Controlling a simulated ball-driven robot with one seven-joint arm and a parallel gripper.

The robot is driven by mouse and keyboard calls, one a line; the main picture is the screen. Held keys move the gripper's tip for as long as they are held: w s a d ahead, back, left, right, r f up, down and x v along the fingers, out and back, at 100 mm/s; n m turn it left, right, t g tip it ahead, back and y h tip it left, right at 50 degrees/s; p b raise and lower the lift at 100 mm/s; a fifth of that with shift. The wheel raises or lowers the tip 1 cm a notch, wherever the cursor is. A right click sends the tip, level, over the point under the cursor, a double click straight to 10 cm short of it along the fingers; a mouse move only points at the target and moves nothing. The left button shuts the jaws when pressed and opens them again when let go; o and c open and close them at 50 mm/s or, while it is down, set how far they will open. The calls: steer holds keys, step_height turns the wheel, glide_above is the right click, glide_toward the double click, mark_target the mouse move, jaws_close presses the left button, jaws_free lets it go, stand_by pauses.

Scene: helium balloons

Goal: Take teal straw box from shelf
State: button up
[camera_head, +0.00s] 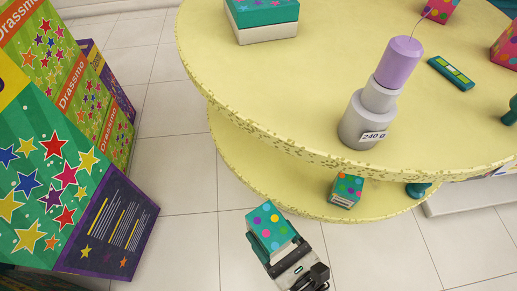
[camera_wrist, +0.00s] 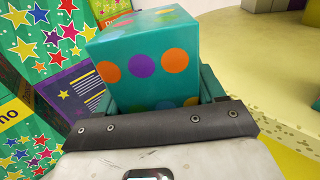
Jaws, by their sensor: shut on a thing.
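A teal box with coloured dots (camera_head: 270,222) is held in my gripper (camera_head: 277,246), clear of the round table and in the air over the tiled floor. In the wrist view the box (camera_wrist: 145,60) sits between the two teal fingers, its orange- and purple-dotted face toward the camera. My gripper is shut on it. A similar teal dotted box (camera_head: 346,190) stands on the lower shelf (camera_head: 290,200) of the round table, near its edge. I cannot read a label on either box.
The yellow round tabletop (camera_head: 300,80) carries a grey cylinder marked 240 g (camera_head: 362,122), a purple cylinder (camera_head: 398,62), a teal and white box (camera_head: 262,18) and a flat teal item (camera_head: 450,73). Star-patterned boxes (camera_head: 50,190) stand at left. Floor between is free.

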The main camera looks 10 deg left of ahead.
steer(key=s+d+b, duration=0.2)
steer(key=s+b, duration=0.2)
steer(key=s, duration=0.4)
steer(key=shift+s+d, duration=0.3)
steer(key=shift+s, duration=0.1)
